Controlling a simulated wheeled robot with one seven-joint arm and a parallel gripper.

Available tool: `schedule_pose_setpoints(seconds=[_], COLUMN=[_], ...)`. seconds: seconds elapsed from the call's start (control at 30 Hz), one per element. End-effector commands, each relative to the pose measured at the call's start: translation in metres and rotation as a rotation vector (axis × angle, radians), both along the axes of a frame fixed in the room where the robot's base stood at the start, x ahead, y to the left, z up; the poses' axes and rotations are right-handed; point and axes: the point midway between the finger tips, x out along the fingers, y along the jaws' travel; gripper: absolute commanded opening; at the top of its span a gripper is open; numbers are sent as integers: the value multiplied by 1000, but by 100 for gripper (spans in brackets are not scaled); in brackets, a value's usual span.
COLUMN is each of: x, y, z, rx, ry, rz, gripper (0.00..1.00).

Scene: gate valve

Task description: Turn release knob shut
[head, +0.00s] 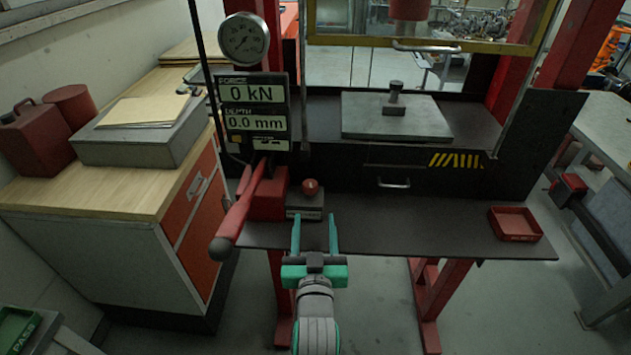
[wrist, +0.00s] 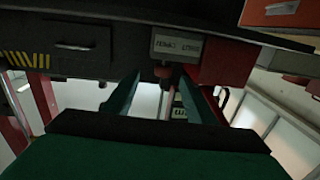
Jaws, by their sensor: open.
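The release knob (head: 310,187) is a small red round knob on top of a grey block (head: 304,212) with a dark label. It stands on the dark shelf of the press, right of the red pump base (head: 267,200). My gripper (head: 315,219) is open and empty, its two green fingers pointing at the block and knob from the front. In the wrist view the picture looks upside down. There the labelled block (wrist: 180,44) and the dim red knob (wrist: 163,72) show past the open fingertips (wrist: 160,82). I cannot tell whether the fingers touch anything.
A red pump lever (head: 238,213) slants out toward the front, left of my gripper. A gauge (head: 243,39) and a display (head: 253,108) reading 0 kN and 0.0 mm stand above. A red tray (head: 515,224) sits at the shelf's right end. The shelf between is clear.

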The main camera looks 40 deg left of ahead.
Motion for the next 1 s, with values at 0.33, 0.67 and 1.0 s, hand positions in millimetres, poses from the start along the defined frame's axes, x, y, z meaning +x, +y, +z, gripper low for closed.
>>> schedule_pose_setpoints(seconds=[0.33,0.67,1.0], x=[16,62,86], y=[24,59,79], z=[15,15,14], rx=[1,2,1], ry=[-8,-9,-8], rz=[23,23,25], gripper=[51,51,51])
